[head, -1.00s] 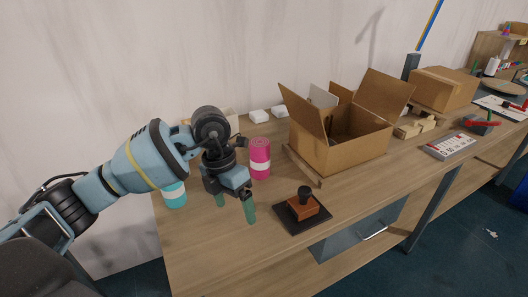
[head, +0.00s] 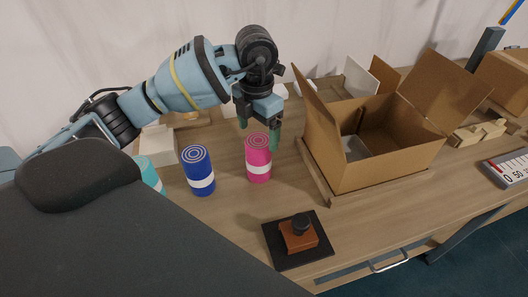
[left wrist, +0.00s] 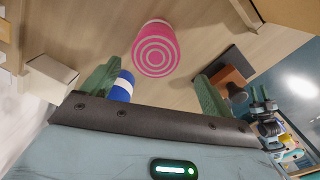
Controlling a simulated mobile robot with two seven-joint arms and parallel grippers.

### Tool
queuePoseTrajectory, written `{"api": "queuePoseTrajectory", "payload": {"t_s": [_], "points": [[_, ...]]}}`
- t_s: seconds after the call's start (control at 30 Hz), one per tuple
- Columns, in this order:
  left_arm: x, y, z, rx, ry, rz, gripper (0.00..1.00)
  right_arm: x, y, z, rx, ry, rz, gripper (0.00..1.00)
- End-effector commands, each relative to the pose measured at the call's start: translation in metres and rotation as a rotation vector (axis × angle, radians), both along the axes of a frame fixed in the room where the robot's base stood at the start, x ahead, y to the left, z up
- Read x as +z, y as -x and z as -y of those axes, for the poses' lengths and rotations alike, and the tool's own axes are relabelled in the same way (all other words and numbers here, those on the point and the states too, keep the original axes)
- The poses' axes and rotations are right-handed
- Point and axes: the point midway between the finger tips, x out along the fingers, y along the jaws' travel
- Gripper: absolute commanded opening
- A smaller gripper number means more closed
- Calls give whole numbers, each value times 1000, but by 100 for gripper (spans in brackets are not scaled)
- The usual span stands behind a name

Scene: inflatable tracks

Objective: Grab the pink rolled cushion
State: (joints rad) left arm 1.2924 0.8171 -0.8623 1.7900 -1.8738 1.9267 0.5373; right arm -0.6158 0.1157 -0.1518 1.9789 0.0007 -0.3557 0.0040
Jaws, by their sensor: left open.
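The pink rolled cushion (head: 258,165) stands upright on the wooden table, with a white band around it and a spiral top. My left gripper (head: 258,130) is open and empty, its green fingers pointing down just above and behind the roll's top. In the left wrist view the pink roll (left wrist: 156,50) shows its spiral end, ahead of and between the two green fingers (left wrist: 155,80). I cannot tell whether a finger touches it.
A blue roll (head: 198,171) stands left of the pink one, and a teal roll (head: 150,175) is partly hidden farther left. An open cardboard box (head: 385,158) stands to the right. A stamp on a dark pad (head: 297,240) lies in front.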

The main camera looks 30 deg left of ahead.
Motion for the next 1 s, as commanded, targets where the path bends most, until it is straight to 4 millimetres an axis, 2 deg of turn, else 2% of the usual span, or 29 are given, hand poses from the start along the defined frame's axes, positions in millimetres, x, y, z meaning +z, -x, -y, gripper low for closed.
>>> {"api": "queuePoseTrajectory", "payload": {"t_s": [0.3, 0.53, 0.8, 1.0], "points": [[-25, -1, 0, 0, 0, -2, 87, -1, 2, -2, -6, -4, -6, 36], [-33, -3, -2, 2, 0, -2, 87, 0, -1, -2, -4, -4, 1, 36], [-69, -11, -5, 0, 0, -2, 87, 3, -3, 1, 3, 2, 7, 36], [-78, -12, -5, -1, 1, 0, 87, 3, -3, 2, 6, 5, 8, 36]]}}
